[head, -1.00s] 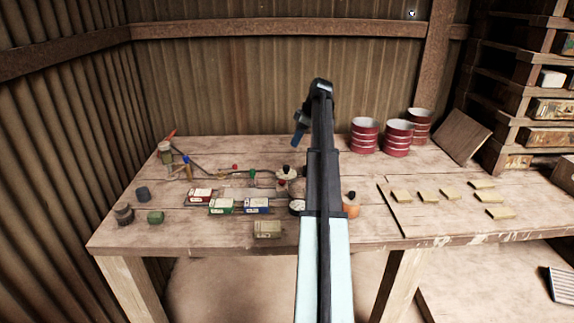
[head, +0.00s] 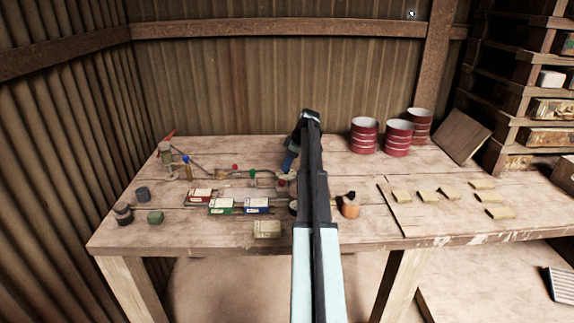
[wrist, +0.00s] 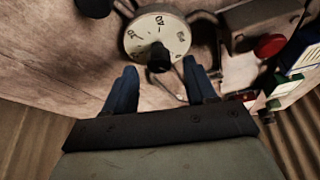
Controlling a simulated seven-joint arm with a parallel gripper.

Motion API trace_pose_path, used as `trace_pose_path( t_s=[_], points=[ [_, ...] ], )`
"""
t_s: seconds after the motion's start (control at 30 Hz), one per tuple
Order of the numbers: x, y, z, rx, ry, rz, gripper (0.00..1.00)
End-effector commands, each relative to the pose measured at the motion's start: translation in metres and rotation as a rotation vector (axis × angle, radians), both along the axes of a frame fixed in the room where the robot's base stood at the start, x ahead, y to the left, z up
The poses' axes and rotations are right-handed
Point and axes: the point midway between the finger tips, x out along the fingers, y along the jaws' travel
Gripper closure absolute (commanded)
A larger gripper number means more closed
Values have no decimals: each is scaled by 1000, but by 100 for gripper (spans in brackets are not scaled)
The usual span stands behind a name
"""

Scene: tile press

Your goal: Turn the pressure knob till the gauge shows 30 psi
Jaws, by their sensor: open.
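In the wrist view, a round cream dial with printed numbers (wrist: 172,27) carries a black knob (wrist: 158,57) at its middle. My gripper (wrist: 161,78) is open, with one blue finger on each side of the knob's line; the knob is just beyond the fingertips, and I cannot tell if they touch it. In the head view, my gripper (head: 289,162) is over the dial's place at the bench's middle, and my arm hides most of the dial. A small white-faced round gauge (head: 293,207) is mostly hidden behind my arm; its reading cannot be made out.
Red, green and blue labelled boxes (head: 222,206) lie left of my arm. An orange bottle (head: 349,206) stands close on its right. Pipes with coloured valves (head: 235,170) run to the left. Red tins (head: 398,138) stand at the back right; bench between is clear.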

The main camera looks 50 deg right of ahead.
Motion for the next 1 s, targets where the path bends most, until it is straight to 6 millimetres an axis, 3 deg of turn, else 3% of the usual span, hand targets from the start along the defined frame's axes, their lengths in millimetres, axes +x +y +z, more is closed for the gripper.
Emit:
trace_pose_path(
  t_s=[0.2, 0.5, 1.0],
  points=[
    [4, 2, -11, -1, 0, 0, 44],
    [4, 2, -12, -1, 0, 0, 44],
    [4, 2, -12, -1, 0, 0, 92]
  ],
)
